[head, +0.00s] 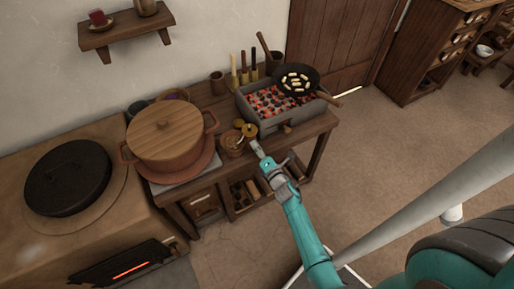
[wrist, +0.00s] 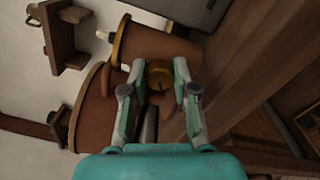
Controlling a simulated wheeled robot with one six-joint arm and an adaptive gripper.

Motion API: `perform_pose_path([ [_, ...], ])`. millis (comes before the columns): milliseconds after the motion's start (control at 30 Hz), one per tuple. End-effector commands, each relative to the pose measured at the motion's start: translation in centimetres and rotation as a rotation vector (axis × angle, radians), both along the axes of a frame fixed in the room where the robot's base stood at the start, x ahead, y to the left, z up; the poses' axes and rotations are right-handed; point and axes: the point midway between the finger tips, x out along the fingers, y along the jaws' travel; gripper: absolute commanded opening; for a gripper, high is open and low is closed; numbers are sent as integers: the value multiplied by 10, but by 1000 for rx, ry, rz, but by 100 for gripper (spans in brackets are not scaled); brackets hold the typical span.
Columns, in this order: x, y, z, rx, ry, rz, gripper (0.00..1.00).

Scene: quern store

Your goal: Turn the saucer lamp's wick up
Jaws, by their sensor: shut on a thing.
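The saucer lamp (head: 231,146) is a small brown clay body near the front edge of the wooden table. In the wrist view its body (wrist: 155,42) fills the upper middle, with a brass rim and a small pale wick tip (wrist: 106,35) beyond it. A round brass knob (wrist: 160,74) sits on the lamp's near side; it also shows in the head view (head: 249,131). My gripper (head: 257,148) reaches in from the front right. Its two fingers are shut on the knob, one on each side. The fingers hide part of the knob's edges.
A large lidded clay pot (head: 165,135) stands left of the lamp. A brazier of glowing coals (head: 272,103) with a frying pan (head: 296,79) stands behind right. A stove (head: 40,235) with a dark lid is at far left. The floor (head: 400,140) at right is clear.

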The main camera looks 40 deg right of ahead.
Motion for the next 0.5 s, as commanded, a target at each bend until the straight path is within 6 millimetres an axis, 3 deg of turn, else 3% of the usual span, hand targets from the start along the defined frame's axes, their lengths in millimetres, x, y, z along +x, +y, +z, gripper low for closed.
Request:
perform_pose_path([
  [67, 1, 1, 0, -1, -1, 3, 0],
  [100, 1, 1, 0, -1, -1, 3, 33],
  [200, 1, 1, 0, 0, 0, 2, 53],
  [500, -1, 0, 0, 1, 0, 1, 53],
])
